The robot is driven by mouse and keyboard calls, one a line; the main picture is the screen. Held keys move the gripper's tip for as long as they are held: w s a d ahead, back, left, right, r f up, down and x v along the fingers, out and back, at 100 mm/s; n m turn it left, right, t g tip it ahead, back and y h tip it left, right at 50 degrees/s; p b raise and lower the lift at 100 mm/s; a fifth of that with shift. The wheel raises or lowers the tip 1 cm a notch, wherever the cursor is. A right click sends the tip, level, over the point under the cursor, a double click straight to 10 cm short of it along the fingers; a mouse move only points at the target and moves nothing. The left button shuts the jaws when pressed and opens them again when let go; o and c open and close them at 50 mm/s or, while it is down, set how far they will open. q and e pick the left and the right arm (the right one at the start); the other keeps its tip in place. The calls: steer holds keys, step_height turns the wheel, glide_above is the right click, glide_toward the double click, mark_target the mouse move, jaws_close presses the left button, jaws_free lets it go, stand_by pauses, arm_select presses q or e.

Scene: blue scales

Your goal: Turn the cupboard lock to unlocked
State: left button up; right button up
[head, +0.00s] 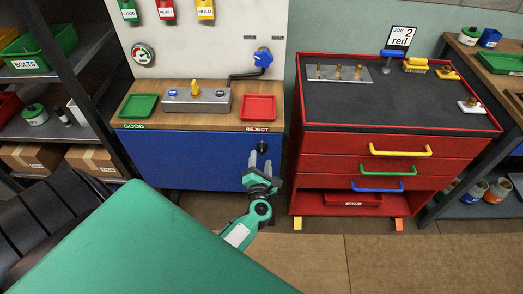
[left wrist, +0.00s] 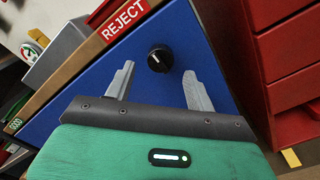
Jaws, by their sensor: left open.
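The cupboard lock is a round black knob (head: 262,147) with a white mark, set near the top right of the blue cupboard front (head: 195,158), below the REJECT label. In the left wrist view the knob (left wrist: 160,58) shows ahead of my left gripper (left wrist: 159,72), between the lines of its two spread fingers. The left gripper (head: 263,164) is open and empty, just in front of and below the knob in the head view. It does not appear to touch the knob. No lock labels can be read. My right gripper is not in view.
On the wooden top above the cupboard stand a green tray (head: 139,106), a grey fixture (head: 196,100) and a red tray (head: 259,107). A red drawer cabinet (head: 308,180) stands close on the right. A dark shelf rack (head: 95,135) is on the left.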

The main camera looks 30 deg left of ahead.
mark_target(261, 152)
arm_select(q)
steer(key=shift+x, duration=2.35)
